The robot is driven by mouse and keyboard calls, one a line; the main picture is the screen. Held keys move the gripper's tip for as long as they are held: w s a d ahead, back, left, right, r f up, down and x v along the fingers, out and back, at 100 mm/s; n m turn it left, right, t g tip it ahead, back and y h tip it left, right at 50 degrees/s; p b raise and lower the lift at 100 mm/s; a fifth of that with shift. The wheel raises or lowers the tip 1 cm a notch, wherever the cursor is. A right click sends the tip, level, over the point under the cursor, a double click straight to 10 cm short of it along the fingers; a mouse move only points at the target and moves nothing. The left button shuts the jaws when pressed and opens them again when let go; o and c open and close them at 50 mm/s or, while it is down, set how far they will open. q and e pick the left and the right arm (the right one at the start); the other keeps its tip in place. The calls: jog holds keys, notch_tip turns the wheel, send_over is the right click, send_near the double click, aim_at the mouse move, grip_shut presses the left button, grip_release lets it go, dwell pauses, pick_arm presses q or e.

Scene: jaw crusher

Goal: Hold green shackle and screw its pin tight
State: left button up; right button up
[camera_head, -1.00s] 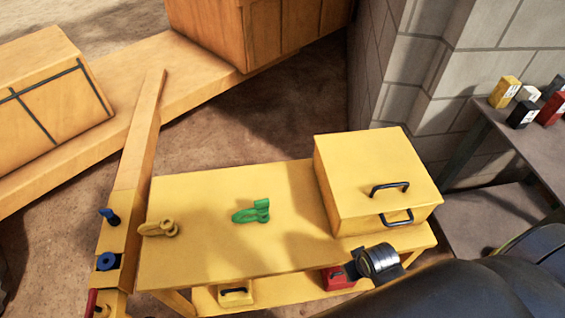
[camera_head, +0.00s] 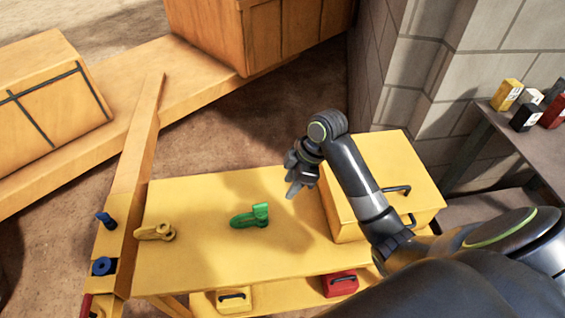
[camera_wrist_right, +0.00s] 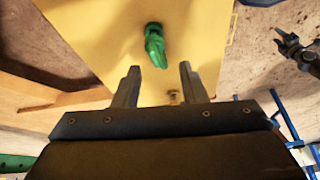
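The green shackle (camera_head: 250,216) lies on the yellow table top (camera_head: 200,262), near its middle; it also shows in the wrist view (camera_wrist_right: 155,45), beyond my fingertips. Its pin cannot be told clearly from its body. My right gripper (camera_head: 300,178) is above the table, right of the shackle and apart from it. In the wrist view its two fingers (camera_wrist_right: 158,82) are spread with nothing gripped. A dark gripper-like part (camera_wrist_right: 297,48), probably my left gripper, shows at the wrist view's right edge; its opening is unclear. No left gripper shows in the head view.
A yellow shackle (camera_head: 155,232) lies at the table's left edge. A yellow box with black handles (camera_head: 385,165) stands on the right, partly behind my right arm. A red case (camera_head: 340,284) and a small yellow case (camera_head: 234,300) sit below. Table room around the green shackle is clear.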

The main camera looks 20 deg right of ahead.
aim_at(260, 204)
jog(key=w+r+n, duration=0.2)
jog(key=w+r, duration=0.1)
jog(key=r, duration=0.1)
jog(key=shift+n+g+y, duration=0.3)
jog(key=b+x, duration=0.1)
jog(key=x, duration=1)
jog(key=a+b+x, duration=0.1)
jog(key=x, duration=0.5)
jog(key=shift+w+f+b, duration=0.1)
jog(key=shift+b, duration=0.25)
